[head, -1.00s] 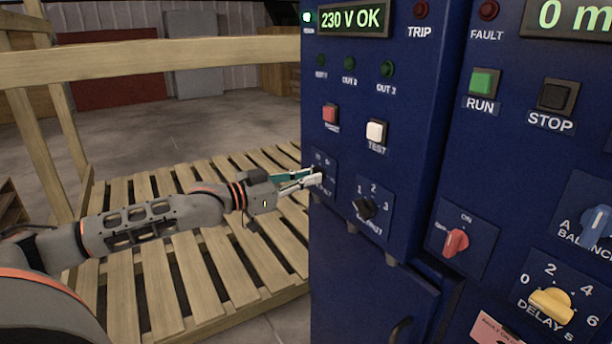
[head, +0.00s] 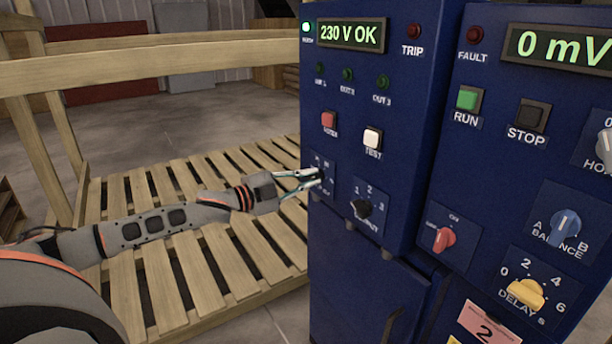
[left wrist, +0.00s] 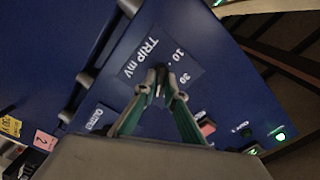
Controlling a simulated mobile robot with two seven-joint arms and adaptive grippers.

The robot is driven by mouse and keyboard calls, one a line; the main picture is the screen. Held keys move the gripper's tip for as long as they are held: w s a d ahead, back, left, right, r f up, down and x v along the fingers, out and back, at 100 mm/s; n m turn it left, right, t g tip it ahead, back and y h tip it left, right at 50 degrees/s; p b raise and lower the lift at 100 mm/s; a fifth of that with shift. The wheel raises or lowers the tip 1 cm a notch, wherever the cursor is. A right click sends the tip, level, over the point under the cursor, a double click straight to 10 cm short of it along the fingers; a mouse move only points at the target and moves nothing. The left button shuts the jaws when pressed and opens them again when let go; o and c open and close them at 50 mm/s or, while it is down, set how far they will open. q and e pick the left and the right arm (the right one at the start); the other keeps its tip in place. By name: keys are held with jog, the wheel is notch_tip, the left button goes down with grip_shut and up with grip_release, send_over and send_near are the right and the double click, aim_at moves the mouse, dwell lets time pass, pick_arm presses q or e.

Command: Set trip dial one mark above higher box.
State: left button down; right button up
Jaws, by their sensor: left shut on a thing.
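The trip dial's plate (left wrist: 192,64), marked TRIP mV with a 10 and a 30 legible, is on the blue cabinet in the left wrist view. In the head view the plate (head: 329,172) is at the cabinet's left side, partly behind my fingers. My left gripper (head: 318,178) reaches it from the left. In the left wrist view both fingertips of the gripper (left wrist: 161,86) are closed on the dial's knob at the plate. The knob is mostly hidden, so its setting cannot be read. No boxes and no right gripper are in view.
The output selector (head: 361,209) is just right of the trip dial, with the white TEST button (head: 373,138) and red button (head: 329,119) above. The RUN button (head: 468,98) and yellow DELAY dial (head: 525,294) are farther right.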

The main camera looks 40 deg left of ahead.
pick_arm(q)
jog(key=m, duration=0.2)
jog(key=shift+r+m+p, duration=0.1)
jog(key=shift+m+p, duration=0.2)
jog(key=shift+m, duration=1.5)
jog(key=shift+p, duration=0.3)
jog(key=c, duration=2.1)
grip_release()
jog(key=shift+w, duration=0.1)
jog(key=shift+s+f, duration=0.2)
jog(key=shift+s, duration=0.05)
jog(key=v, duration=1.1)
jog(key=shift+s+a+r, duration=0.15)
jog(key=shift+s, duration=0.1)
